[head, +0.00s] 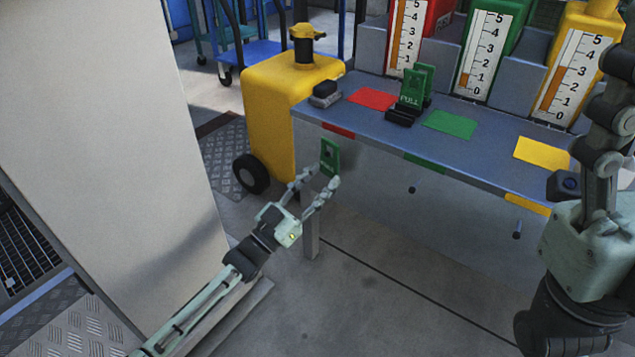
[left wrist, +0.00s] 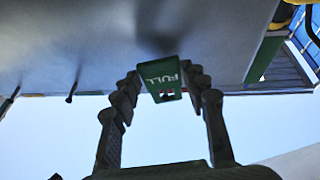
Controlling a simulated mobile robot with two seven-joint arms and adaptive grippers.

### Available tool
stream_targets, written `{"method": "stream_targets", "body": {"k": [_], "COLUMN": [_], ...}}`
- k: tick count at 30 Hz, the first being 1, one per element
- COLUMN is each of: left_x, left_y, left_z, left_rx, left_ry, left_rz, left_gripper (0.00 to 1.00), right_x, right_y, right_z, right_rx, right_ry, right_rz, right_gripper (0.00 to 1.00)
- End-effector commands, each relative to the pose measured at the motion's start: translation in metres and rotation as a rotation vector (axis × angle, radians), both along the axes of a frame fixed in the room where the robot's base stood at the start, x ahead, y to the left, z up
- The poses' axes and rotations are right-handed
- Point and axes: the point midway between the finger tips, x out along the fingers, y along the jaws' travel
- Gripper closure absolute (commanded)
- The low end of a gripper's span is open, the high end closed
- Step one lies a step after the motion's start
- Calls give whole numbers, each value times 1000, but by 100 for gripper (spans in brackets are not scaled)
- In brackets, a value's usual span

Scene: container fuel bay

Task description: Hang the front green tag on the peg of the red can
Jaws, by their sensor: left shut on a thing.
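My left gripper (head: 320,179) is shut on a green tag (head: 330,157) with a white word on it, held upright in front of the bench's front edge, below the red strip (head: 338,131). In the left wrist view the tag (left wrist: 162,85) sits between the fingertips (left wrist: 163,76). The red can (head: 420,35) with a scale stands at the back of the bench. No peg shows under the red strip in the head view; the tag and fingers may hide it. More green tags (head: 412,88) stand in a black holder (head: 401,116) on the bench.
Pegs stick out under the green strip (head: 412,190) and the yellow strip (head: 517,236). Green (head: 490,40) and yellow (head: 575,65) cans stand right of the red one. A yellow wheeled tank (head: 270,115) is left of the bench, and a pale panel (head: 130,120) farther left.

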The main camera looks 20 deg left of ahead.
Motion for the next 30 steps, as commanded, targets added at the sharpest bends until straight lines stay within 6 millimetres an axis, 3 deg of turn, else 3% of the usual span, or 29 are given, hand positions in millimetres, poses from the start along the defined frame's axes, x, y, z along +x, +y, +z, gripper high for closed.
{"method": "stream_targets", "body": {"k": [30], "left_x": [4], "left_y": [-2], "left_z": [-12], "left_rx": [-1], "left_ry": [0], "left_rz": [0], "left_gripper": [79], "right_x": [1], "right_y": [0], "right_z": [-10], "right_rx": [9], "right_ry": [1], "right_rz": [1], "right_gripper": [36]}}
